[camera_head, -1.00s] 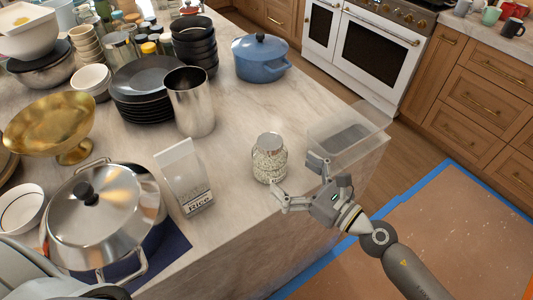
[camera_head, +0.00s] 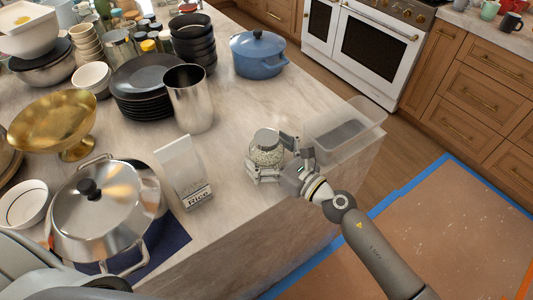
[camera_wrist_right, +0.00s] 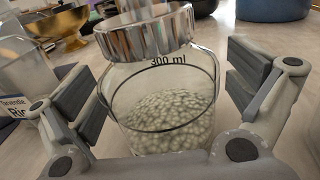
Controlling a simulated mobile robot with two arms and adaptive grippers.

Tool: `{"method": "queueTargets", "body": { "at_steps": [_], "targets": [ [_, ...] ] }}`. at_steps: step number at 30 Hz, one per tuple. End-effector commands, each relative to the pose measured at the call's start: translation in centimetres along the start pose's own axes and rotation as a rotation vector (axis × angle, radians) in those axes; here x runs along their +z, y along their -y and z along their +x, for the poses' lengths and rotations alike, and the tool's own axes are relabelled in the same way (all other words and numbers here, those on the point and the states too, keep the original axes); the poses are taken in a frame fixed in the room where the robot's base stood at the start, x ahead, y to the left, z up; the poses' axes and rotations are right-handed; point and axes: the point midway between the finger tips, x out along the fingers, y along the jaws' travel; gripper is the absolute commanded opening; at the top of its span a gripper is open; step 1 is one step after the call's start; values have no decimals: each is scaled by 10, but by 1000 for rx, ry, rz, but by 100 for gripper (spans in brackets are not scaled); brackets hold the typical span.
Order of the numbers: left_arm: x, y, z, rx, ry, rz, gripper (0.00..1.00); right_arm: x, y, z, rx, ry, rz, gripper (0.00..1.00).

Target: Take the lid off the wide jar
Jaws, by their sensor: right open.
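The wide jar (camera_head: 264,157) is clear glass, holds pale grains, and stands upright on the island near its right edge. Its silvery metal lid (camera_head: 267,138) sits on top. In the right wrist view the jar (camera_wrist_right: 165,105) fills the middle, marked "300 ml", with the ridged lid (camera_wrist_right: 145,35) above. My right gripper (camera_head: 276,158) is open, with one finger on each side of the jar's body, below the lid. My left gripper is not in view.
A clear plastic bin (camera_head: 345,133) stands close behind my right gripper. A blue pot (camera_head: 258,57) is farther back. A big lidded pot (camera_head: 105,210) stands front left.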

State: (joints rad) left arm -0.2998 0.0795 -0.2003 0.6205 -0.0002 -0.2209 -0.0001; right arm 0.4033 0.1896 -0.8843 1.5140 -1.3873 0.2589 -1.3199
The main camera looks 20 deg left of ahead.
Motion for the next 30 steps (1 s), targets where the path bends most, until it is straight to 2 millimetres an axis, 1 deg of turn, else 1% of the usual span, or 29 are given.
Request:
{"method": "queueTargets", "body": {
  "at_steps": [1,12,13,14,23,26,30],
  "targets": [
    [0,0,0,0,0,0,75,0,0,0,0,0,0,100],
    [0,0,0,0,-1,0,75,0,0,0,0,0,1,52],
    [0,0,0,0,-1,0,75,0,0,0,0,0,1,49],
    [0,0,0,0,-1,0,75,1,0,0,0,2,0,47],
    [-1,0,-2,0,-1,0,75,4,0,0,0,2,0,47],
    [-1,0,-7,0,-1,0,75,12,0,0,0,3,-2,47],
    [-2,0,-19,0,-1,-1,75,30,0,0,1,2,-5,47]
  ]
}}
